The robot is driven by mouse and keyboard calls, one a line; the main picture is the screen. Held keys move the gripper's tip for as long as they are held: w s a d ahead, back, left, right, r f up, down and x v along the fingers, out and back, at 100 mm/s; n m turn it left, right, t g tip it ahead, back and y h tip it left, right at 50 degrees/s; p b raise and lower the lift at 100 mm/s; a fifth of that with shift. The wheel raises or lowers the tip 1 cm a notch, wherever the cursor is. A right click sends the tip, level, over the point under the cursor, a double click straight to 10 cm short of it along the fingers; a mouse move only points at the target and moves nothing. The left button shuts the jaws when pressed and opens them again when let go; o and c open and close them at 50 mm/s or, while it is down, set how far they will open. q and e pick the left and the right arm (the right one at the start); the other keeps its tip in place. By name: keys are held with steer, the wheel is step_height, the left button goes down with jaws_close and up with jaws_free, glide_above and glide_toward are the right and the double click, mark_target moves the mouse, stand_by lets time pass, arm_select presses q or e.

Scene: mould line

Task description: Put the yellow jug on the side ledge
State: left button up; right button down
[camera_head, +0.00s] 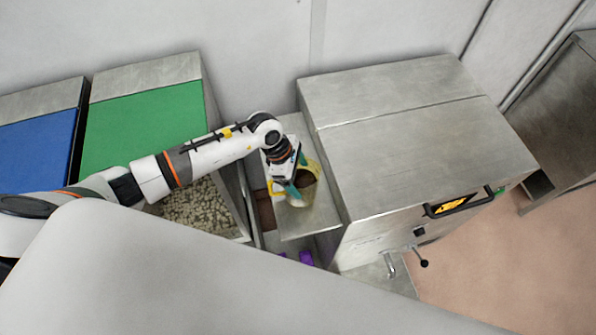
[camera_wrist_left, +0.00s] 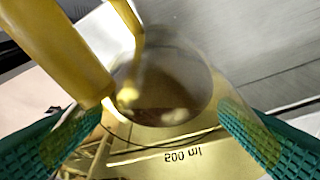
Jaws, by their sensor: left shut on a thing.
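The yellow jug (camera_head: 299,202) is in my left gripper (camera_head: 297,175), over the side ledge (camera_head: 322,219), a flat metal shelf at the left side of the big metal machine. In the left wrist view the jug (camera_wrist_left: 150,150) has a "500 ml" mark and its handle at the upper left. Its inside looks brown. The teal fingers of the left gripper (camera_wrist_left: 150,135) lie on both sides of the jug. Whether the jug's base touches the ledge is hidden. My right gripper is not in view.
The metal machine (camera_head: 410,140) stands right of the ledge, with a handle and lit display in front. Left are a green-lidded bin (camera_head: 145,125), a blue-lidded bin (camera_head: 35,155) and pale pellets (camera_head: 195,207). Purple pieces (camera_head: 306,257) lie below the ledge.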

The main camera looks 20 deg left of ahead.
arm_select(q)
steer(key=o, duration=1)
steer(key=shift+f, duration=0.25)
steer(key=o, duration=0.3)
steer(key=shift+s+r, duration=0.1)
steer(key=shift+o, duration=0.2)
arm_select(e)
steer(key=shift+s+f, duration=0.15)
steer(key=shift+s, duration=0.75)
arm_select(q)
steer(key=shift+r, duration=0.25)
steer(key=b+v, duration=0.5)
steer(key=v, duration=0.6)
steer(key=shift+a+r, duration=0.15)
steer(key=shift+r, duration=0.25)
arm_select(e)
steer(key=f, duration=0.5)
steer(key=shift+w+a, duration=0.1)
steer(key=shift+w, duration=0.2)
